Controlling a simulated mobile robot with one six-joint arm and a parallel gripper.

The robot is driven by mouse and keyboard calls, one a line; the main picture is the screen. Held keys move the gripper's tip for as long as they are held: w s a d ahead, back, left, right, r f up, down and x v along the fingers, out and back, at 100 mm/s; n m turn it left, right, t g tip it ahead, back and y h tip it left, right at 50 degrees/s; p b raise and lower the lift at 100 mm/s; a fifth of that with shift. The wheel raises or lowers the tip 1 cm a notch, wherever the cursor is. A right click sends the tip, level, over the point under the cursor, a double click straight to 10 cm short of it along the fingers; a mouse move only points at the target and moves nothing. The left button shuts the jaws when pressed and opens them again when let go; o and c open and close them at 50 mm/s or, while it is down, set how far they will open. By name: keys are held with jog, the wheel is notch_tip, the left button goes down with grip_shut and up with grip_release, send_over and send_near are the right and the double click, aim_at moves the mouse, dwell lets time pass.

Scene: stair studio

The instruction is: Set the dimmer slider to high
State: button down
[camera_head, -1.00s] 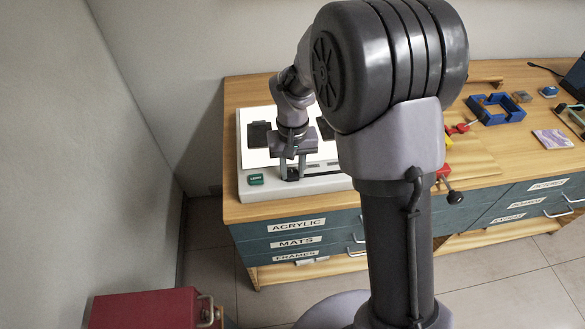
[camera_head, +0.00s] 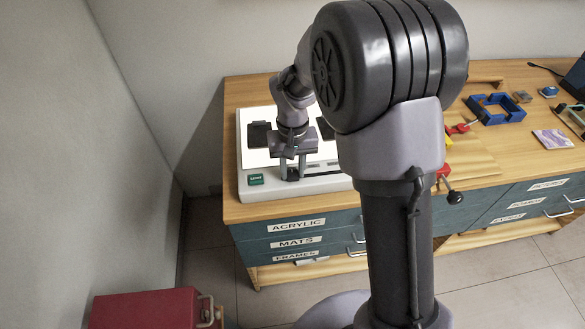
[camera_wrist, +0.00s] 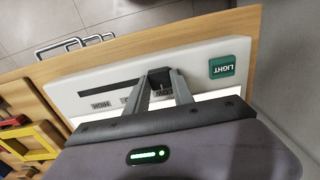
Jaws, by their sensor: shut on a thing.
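The light box (camera_head: 242,188) is a pale panel with a glowing white top, at the left end of the wooden bench. Its dimmer slider is a small dark knob (camera_wrist: 158,73) in a long dark slot (camera_wrist: 105,87) along the front edge. My gripper (camera_wrist: 162,76) points down and is shut on the knob; it also shows in the head view (camera_head: 292,175). The knob is at the slot's end near the LOW label (camera_wrist: 164,92). The HIGH label (camera_wrist: 101,104) is by the other end. A middle label is partly hidden by a finger.
A green LIGHT button (camera_wrist: 222,67) is on the same front strip; it also shows in the head view (camera_head: 256,180). Dark pads (camera_head: 260,133) lie on the glowing top. A blue frame (camera_head: 495,109) lies farther right. A red box (camera_head: 145,309) stands low at the left.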

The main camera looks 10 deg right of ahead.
aim_at(337, 172)
jog(key=d+p, duration=0.1)
jog(key=d, duration=0.7)
jog(key=d+p, duration=0.1)
jog(key=d, duration=0.3)
jog(key=shift+s+d+p, duration=0.15)
jog(key=shift+s+p, duration=0.1)
jog(key=shift+p, duration=0.05)
jog(key=c, duration=1.4)
grip_release()
jog(key=o, duration=0.3)
jog(key=shift+d, duration=0.2)
jog(key=shift+a, duration=0.1)
notch_tip(337, 172, up, 18)
jog(key=p, duration=0.6)
jog(key=shift+f, duration=0.25)
